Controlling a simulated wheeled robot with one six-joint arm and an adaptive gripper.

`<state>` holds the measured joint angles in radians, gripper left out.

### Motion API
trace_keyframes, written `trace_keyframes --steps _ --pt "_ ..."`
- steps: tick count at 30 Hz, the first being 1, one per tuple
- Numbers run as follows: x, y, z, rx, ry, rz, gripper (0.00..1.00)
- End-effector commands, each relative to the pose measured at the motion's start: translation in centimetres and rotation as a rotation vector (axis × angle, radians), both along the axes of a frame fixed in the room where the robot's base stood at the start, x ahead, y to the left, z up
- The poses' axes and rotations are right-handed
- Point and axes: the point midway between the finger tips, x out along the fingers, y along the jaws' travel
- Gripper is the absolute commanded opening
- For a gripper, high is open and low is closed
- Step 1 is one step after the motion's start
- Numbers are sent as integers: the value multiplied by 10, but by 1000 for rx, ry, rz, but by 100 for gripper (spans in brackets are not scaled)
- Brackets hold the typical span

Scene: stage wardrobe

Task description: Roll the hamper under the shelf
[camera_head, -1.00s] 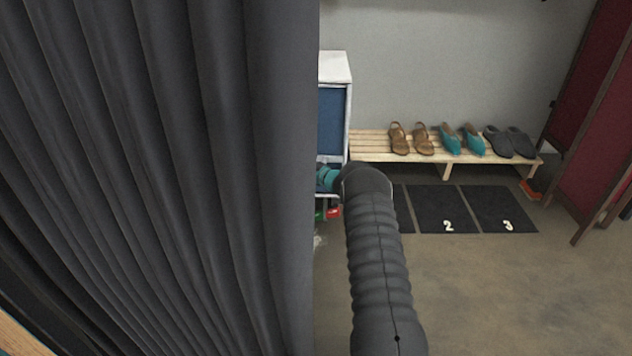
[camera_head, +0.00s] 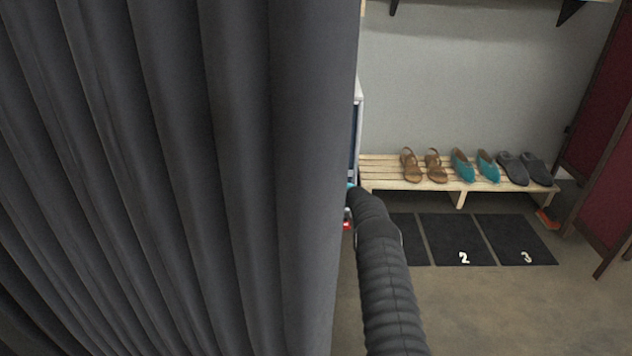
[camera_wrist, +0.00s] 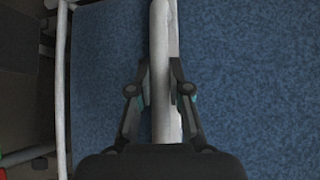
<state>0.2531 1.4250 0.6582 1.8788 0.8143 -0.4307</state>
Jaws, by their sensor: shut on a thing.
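The hamper (camera_wrist: 100,80) has blue fabric panels and a white tube frame and fills most of the wrist view. My gripper (camera_wrist: 160,88) is shut on a white tube of its frame, with one finger on each side. In the head view the hamper (camera_head: 358,105) is only a thin strip with a red part low down; the dark curtain hides the rest. My arm reaches to it, and my gripper is mostly hidden there. At the top of the head view, dark brackets (camera_head: 568,11) hang on the wall under a shelf edge that is barely in frame.
A dark pleated curtain (camera_head: 170,170) covers the left half. A slatted bench (camera_head: 455,180) with several shoes stands against the wall. Dark floor mats (camera_head: 455,240), two numbered 2 and 3, lie before it. A red folding screen (camera_head: 600,150) stands right. The front floor is clear.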

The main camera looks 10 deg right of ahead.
Motion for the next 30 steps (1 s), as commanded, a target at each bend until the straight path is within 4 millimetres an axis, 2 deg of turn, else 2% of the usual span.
trace_keyframes --steps 9,10,13,23,30 --pt "0 0 -1 0 1 -2 0" --pt "0 0 -1 0 1 -2 20" --pt "0 0 -1 0 1 -1 43" --pt "0 0 0 0 0 0 43" --pt "-11 -8 2 1 2 -1 43"
